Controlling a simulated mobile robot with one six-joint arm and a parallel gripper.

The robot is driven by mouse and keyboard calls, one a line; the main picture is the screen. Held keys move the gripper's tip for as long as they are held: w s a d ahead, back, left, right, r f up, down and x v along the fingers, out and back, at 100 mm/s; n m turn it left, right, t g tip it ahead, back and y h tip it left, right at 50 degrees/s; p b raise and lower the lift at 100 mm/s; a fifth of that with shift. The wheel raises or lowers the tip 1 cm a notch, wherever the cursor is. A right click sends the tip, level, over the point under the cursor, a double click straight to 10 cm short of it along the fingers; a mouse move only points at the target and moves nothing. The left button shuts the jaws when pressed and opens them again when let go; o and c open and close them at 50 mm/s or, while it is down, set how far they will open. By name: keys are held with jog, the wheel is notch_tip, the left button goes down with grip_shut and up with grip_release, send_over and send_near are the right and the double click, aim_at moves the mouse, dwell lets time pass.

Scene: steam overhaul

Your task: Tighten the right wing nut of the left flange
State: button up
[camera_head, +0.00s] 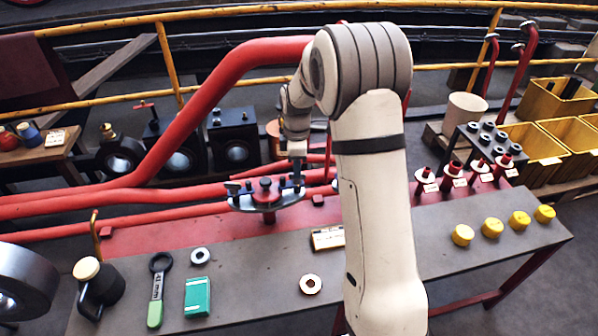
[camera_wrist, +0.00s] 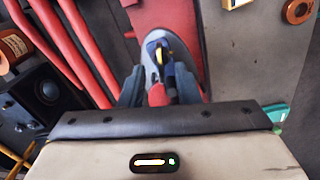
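My gripper (camera_head: 297,178) points down over the flange's right end. In the wrist view my gripper (camera_wrist: 160,82) has its two dark fingers apart, with a red part and a small blue-and-yellow part showing between them. The right wing nut is not clearly distinguishable, and contact cannot be told.
A green-handled wrench (camera_head: 156,290), a teal box (camera_head: 197,297) and a metal ring (camera_head: 310,284) lie on the workbench (camera_head: 262,310). Yellow caps (camera_head: 492,228) line its right side. Red pipes (camera_head: 150,200) run close behind the flange. The front middle of the bench is mostly clear.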

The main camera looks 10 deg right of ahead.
jog(key=shift+f, duration=1.1)
jog(key=shift+c, duration=0.2)
